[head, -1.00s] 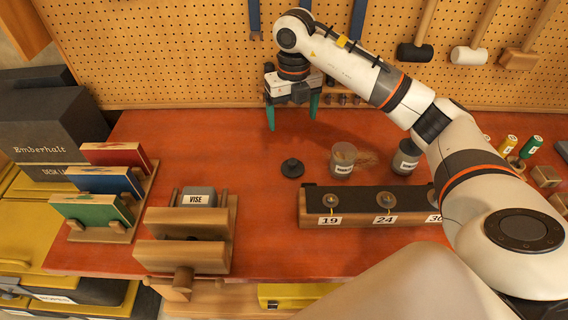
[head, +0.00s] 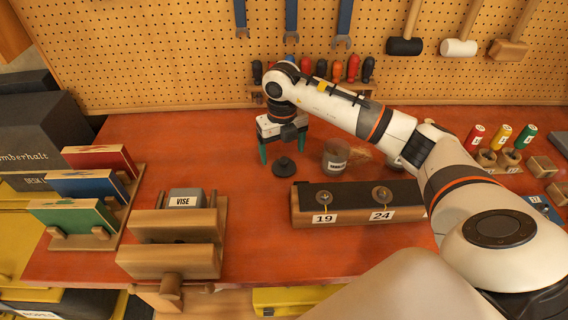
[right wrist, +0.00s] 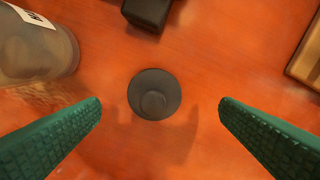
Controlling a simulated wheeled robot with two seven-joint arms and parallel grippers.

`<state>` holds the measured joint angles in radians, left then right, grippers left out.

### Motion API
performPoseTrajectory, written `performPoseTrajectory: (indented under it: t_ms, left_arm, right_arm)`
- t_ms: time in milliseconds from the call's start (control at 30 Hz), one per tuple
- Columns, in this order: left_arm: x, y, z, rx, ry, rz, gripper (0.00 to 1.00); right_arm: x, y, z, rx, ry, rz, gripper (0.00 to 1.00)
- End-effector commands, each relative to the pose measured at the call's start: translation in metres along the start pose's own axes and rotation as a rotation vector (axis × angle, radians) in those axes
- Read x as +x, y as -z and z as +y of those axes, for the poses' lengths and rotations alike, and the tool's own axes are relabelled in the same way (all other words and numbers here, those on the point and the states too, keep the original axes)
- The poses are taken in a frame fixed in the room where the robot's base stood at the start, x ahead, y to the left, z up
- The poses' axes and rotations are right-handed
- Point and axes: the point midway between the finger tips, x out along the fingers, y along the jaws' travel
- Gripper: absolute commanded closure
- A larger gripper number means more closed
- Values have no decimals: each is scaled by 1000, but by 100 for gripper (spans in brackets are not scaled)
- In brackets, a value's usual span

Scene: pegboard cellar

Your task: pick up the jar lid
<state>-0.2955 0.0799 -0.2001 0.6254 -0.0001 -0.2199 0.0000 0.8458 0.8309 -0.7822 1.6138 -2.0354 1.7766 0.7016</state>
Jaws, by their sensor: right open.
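The jar lid (head: 284,167) is a dark grey disc with a raised knob, lying on the red-orange bench. In the right wrist view the lid (right wrist: 154,94) sits below and between the two green fingers, touching neither. My right gripper (head: 283,150) is open and empty, with its green fingertips just above the bench around and slightly behind the lid. It also shows in the right wrist view (right wrist: 160,108). My left gripper is out of view.
A glass jar (head: 336,156) stands just right of the lid. A dark rack with numbered tags (head: 357,201) lies in front. A wooden vise (head: 178,235) is at front left, with upright coloured slabs (head: 88,187) beyond it. Tools hang on the pegboard (head: 180,50).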

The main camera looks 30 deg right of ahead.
Motion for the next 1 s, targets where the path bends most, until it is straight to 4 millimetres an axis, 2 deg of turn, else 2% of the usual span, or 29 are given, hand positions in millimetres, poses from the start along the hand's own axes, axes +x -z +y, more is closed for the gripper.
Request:
performPoseTrajectory:
  t_ms: [233,400,667,967,1000]
  left_arm:
    - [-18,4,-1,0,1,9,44]
    - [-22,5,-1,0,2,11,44]
    - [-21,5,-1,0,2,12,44]
    - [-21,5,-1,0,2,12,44]
    - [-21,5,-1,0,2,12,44]
  right_arm:
    - [28,4,7,2,0,-6,15]
    - [49,5,7,0,0,-3,15]
    - [53,6,7,-1,-1,0,15]
    - [53,6,7,0,0,0,62]
    - [53,6,7,0,-1,0,63]
